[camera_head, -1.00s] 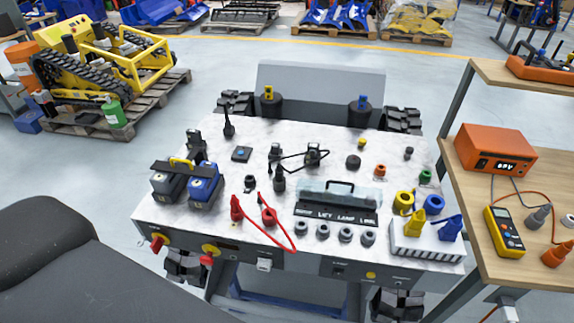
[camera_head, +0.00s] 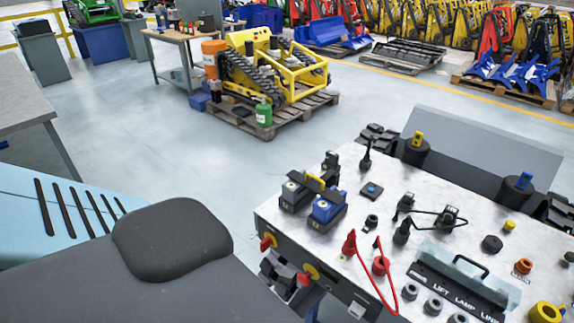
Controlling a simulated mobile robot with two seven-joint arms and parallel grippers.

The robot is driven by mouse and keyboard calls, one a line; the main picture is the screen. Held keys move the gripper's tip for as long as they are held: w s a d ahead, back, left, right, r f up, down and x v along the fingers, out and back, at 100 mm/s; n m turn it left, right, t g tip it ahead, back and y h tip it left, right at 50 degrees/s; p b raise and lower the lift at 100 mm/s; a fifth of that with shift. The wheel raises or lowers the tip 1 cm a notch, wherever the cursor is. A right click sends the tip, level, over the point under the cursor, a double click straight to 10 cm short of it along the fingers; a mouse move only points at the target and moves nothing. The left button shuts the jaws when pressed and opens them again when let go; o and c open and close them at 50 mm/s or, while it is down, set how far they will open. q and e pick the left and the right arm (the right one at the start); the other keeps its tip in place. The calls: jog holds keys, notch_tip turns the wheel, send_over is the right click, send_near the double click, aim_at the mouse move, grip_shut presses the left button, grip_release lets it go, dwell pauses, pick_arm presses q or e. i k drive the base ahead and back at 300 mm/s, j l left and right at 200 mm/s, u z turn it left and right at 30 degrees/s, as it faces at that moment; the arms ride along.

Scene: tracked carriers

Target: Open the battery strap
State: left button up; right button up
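Two batteries stand side by side on the carrier's pale top deck (camera_head: 345,232), near its left edge: a dark one (camera_head: 293,198) and a blue-topped one (camera_head: 328,212). Neither of my grippers is in view.
Red clamps with a red cable (camera_head: 380,264) stand right of the batteries. A black-handled clear cover (camera_head: 466,270) lies further right. Red and yellow knobs (camera_head: 310,272) stick out of the carrier's front. Open floor (camera_head: 160,155) lies left of the carrier; a yellow tracked machine (camera_head: 270,70) stands behind.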

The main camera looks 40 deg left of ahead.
aim_at(318, 187)
jog(key=u, duration=1.2)
